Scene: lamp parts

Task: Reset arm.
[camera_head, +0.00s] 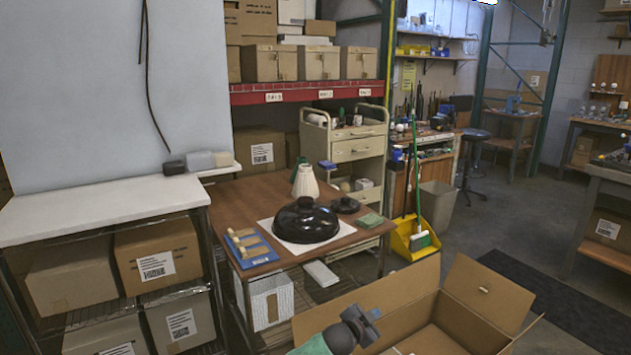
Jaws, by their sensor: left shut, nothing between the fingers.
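My left gripper (370,319) shows at the bottom centre, grey and shut with nothing between its fingers. It appears over the left side of the open cardboard box (391,301), well in front of the brown table (351,236). My right gripper is not in view. On the table a glossy black dome (306,222) rests on a white sheet (277,237). A small white cone-shaped shade (305,182) stands behind it, and a flat black round part (346,205) lies to its right.
A blue tray (257,258) with wooden pieces sits at the table's left, and a green pad (370,221) at its right. A white-topped shelf (95,209) with boxes stands at left. A yellow dustpan (415,240) with a broom stands behind the box.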

